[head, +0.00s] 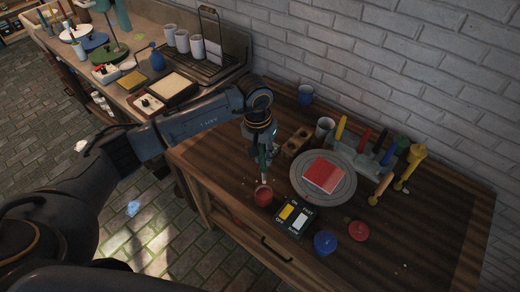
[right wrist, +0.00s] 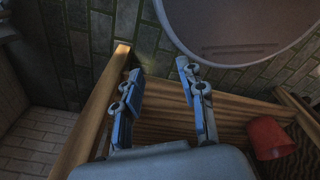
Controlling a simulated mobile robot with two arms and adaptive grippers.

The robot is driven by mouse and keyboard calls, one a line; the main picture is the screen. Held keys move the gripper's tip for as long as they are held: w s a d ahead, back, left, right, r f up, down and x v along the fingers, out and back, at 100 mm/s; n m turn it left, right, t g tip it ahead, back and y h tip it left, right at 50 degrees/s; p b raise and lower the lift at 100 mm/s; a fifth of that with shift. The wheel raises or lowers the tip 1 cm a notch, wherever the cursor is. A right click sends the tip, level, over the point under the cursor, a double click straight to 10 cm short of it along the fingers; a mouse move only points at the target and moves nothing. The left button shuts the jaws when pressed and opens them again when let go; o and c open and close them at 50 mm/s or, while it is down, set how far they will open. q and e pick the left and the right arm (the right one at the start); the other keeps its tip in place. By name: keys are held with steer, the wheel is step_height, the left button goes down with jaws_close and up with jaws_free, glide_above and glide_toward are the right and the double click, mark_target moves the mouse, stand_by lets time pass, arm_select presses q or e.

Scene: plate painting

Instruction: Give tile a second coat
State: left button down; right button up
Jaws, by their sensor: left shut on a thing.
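The tile (head: 323,175) is square and red, and lies flat on a grey round turntable (head: 344,199). My left gripper (head: 264,152) is shut on a slim upright brush (head: 264,170). It holds the brush with the lower end at or just above the mouth of a small red paint pot (head: 263,195). I cannot tell whether the tip is inside the pot. My right gripper (right wrist: 163,100) shows only in the right wrist view, with its two fingers apart and nothing between them.
A switch box (head: 294,217) with a yellow and a white rocker stands before the turntable. A blue lid (head: 325,242) and a red lid (head: 358,230) lie nearby. Several coloured brushes stand in a rack behind. A wooden block (head: 296,142) and cups stand at the back.

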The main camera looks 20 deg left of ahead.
mark_target(263, 163)
arm_select(q)
steer(key=shift+w+f, duration=0.1)
steer(key=shift+f, duration=0.3)
steer(key=shift+w+a+f+b, duration=0.1)
steer(key=shift+f+b, duration=0.3)
steer(key=shift+f, duration=1.15)
steer(key=shift+f+b, duration=0.45)
steer(key=shift+f, duration=0.15)
arm_select(e)
steer(key=shift+w+a+f, duration=0.3)
steer(key=shift+w+f, duration=0.05)
steer(key=shift+f, duration=0.3)
steer(key=shift+f, duration=0.1)
arm_select(q)
steer(key=shift+b, duration=0.45)
arm_select(e)
steer(key=shift+f, duration=0.4)
arm_select(q)
steer(key=shift+f, duration=0.1)
arm_select(e)
steer(key=shift+f, duration=0.15)
